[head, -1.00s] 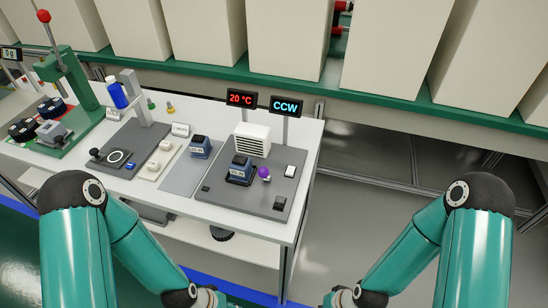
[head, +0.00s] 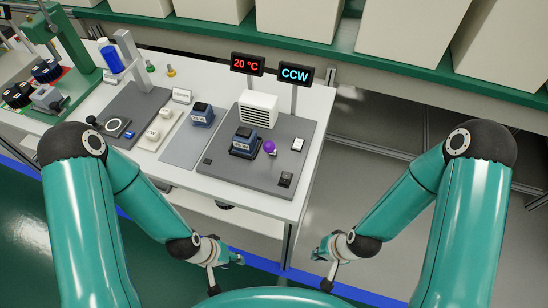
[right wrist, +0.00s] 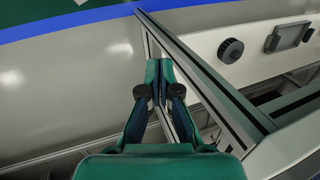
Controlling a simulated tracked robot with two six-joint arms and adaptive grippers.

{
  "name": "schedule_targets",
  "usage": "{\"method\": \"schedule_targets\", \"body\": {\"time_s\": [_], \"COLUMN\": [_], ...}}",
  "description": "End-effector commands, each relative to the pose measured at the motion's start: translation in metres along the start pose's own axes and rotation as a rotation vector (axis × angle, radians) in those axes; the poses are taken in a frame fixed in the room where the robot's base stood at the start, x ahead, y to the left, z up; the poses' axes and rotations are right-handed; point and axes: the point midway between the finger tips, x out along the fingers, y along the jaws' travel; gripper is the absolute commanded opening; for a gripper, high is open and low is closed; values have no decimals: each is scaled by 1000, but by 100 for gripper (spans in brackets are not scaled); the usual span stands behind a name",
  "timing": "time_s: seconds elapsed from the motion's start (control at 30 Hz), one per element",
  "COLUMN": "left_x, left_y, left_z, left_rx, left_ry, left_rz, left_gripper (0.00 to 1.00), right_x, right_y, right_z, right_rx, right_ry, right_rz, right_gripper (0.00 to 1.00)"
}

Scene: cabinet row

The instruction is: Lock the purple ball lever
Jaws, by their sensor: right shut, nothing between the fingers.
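The purple ball (head: 269,146) of the lever sits beside a dark blue block-shaped device (head: 245,141) on a dark grey panel (head: 225,169) on the white table. Which way the lever points is too small to tell. My left gripper (head: 235,257) is low in front of the table, well apart from the ball; its finger opening is too small to tell. My right gripper (head: 318,254) is below and right of the panel, away from the ball. In the right wrist view, its fingers (right wrist: 160,66) are together and empty, over the table's metal frame.
A white vented box (head: 258,109), a red "20 °C" display (head: 247,64) and a "CCW" display (head: 295,74) stand behind the lever. A second blue device (head: 202,115) and other stations are to the left. Floor right of the table is clear.

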Motion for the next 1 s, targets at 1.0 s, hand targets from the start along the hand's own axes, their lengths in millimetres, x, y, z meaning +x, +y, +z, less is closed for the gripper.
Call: {"method": "schedule_targets", "body": {"time_s": [1.0], "left_x": [76], "left_y": [-27], "left_z": [-1], "left_rx": [0], "left_ry": [0], "left_rz": [0], "left_gripper": [40], "right_x": [-200], "right_y": [-193], "right_z": [-29], "right_rx": [2167], "right_ry": [134], "right_rz": [-1038], "right_gripper": [0]}}
